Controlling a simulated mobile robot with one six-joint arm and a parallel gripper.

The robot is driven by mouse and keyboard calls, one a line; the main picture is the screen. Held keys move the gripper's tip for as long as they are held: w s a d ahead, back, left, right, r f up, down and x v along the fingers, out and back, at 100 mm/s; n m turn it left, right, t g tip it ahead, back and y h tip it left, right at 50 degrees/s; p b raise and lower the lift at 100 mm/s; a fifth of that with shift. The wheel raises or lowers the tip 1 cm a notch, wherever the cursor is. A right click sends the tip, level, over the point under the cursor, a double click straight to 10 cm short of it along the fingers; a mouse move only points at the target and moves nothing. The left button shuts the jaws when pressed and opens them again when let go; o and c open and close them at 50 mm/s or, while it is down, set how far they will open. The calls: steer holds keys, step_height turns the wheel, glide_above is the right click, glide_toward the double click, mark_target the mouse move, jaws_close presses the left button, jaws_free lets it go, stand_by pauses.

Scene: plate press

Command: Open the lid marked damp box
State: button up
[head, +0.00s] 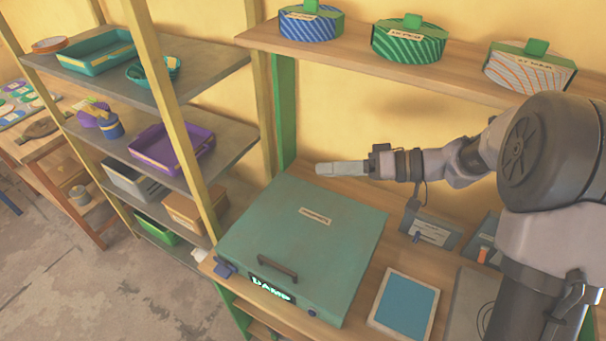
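The damp box is a flat green box with its lid (345,235) down. A small paper label lies on top of the lid, too small to read. A dark bar handle (277,269) sits near the lid's front edge. A lit sign reading DAMP (272,287) is on the front face. My gripper (322,169) is in the air, level, pointing left, beyond the back part of the lid and apart from the handle. Its fingers show edge-on as one pale shape, so I cannot tell whether they are open.
A blue panel in a pale frame (404,305) lies right of the box. A grey switch unit (431,231) stands behind it. Three round patterned tins, one of them green (409,43), sit on the shelf above. A rack with trays (172,150) stands left.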

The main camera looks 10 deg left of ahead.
steer(key=x, duration=0.7)
steer(key=shift+s, duration=0.2)
jaws_close()
steer(key=c, duration=0.7)
jaws_free()
steer(key=o, duration=0.7)
steer(key=w+p+v, duration=0.1)
steer(key=v, duration=1.6)
steer(key=shift+s+d+r, duration=0.15)
steer(key=shift+s+d, duration=0.05)
steer(key=shift+s, duration=0.25)
